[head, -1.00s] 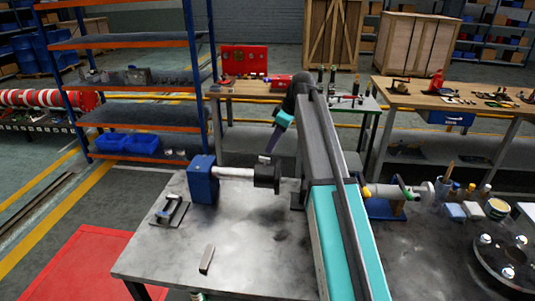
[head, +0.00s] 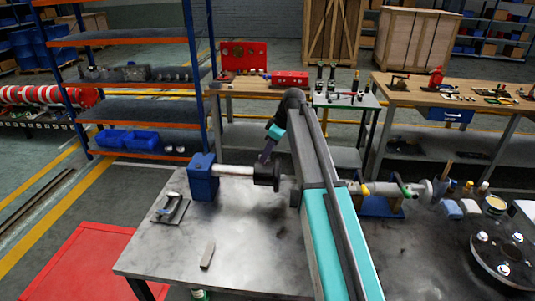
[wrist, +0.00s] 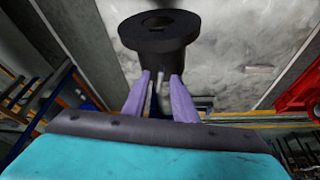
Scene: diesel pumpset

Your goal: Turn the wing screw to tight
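A dark round hub (head: 267,174) with a wide flange sits on the end of a pale horizontal shaft (head: 233,171), which comes out of a blue block (head: 202,178) on the grey metal workbench. The hub also shows in the wrist view (wrist: 160,34), straight ahead of my fingers. A thin pale piece, seemingly the wing screw (wrist: 158,73), stands at the hub between my fingertips. My gripper (wrist: 159,78) has its two purple fingers apart, one on each side of that piece, with gaps visible. In the head view my gripper (head: 266,157) is just above the hub, hiding the screw.
On the workbench (head: 240,225) lie a clamp-like tool (head: 172,208) at left and a small grey bar (head: 207,254) in front. A second shaft assembly (head: 385,200), jars and a round flange plate (head: 505,255) stand at right. The front middle is mostly clear.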

